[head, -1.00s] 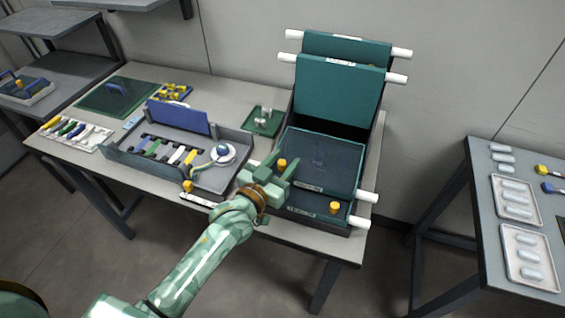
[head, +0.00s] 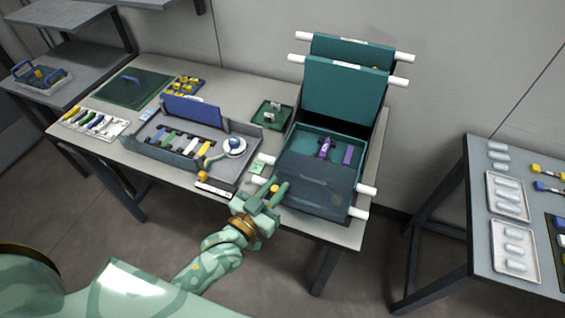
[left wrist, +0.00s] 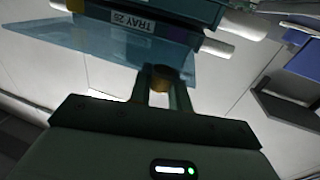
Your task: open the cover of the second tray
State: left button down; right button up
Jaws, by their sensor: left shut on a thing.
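The tray with its cover swung away (head: 308,139) is in the organizer on the table in the head view. Its green inside shows, with a purple fitting (head: 324,148) and a purple strip (head: 347,155) in it. The dark translucent cover (head: 318,181) leans out over the tray's front. My left gripper (head: 268,194) is shut on the cover's yellow knob (head: 275,188), at the cover's left front. In the left wrist view the knob (left wrist: 160,75) sits between the fingers, next to the bluish cover (left wrist: 90,48) and a tray label (left wrist: 132,21). My right gripper is not in view.
Two green trays (head: 341,91) stand raised at the back of the organizer, with white pegs at their sides. Left of it are a grey work tray (head: 165,152) with coloured strips and a small green tray (head: 272,115). A side table stands at right.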

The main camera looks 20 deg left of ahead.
pick_arm(q)
jog(key=shift+s, duration=0.5)
jog(key=c, duration=1.3)
grip_release()
jog(key=shift+c, duration=0.2)
jog(key=v, duration=1.6)
jog(key=shift+p, duration=0.45)
jog(key=shift+s, duration=0.1)
